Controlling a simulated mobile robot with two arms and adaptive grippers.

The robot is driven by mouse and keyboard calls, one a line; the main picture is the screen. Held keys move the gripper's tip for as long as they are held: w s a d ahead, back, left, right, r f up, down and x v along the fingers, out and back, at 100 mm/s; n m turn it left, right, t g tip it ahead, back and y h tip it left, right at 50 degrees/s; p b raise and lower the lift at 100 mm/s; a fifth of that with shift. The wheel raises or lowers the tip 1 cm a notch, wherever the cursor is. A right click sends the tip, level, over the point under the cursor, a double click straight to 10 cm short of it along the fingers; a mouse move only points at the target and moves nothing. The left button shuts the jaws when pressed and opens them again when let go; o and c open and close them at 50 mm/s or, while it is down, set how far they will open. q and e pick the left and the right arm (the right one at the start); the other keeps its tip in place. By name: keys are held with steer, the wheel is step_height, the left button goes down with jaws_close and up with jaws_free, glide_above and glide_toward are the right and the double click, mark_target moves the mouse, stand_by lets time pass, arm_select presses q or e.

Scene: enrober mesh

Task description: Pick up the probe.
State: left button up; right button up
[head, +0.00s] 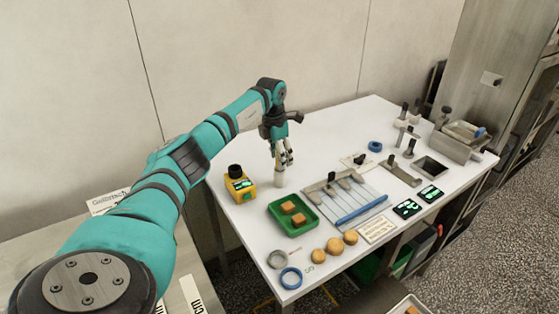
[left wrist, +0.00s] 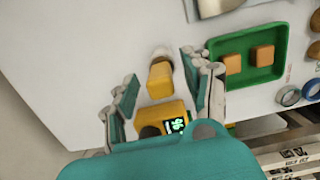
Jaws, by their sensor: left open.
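What looks like the probe is a yellow block-like handle (left wrist: 160,82) with a pale rounded part (left wrist: 160,54) at its end, seen from above in the left wrist view. In the head view a pale upright cylinder (head: 279,179) stands on the table directly below my left gripper (head: 284,158); the gripper hides its upper part. My left gripper is open, pointing down. In the left wrist view its fingers (left wrist: 163,78) stand on either side of the yellow handle, with gaps on both sides. My right gripper is in neither view.
A yellow device (head: 240,185) with a green display stands close left of the gripper. A green tray (head: 273,218) with two brown blocks lies in front. The table behind the gripper is clear.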

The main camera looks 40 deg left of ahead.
arm_select(q)
steer(key=shift+c, duration=0.4)
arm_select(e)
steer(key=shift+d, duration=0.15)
arm_select(q)
jaws_close()
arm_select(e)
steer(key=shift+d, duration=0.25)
arm_select(q)
steer(key=shift+r, duration=0.1)
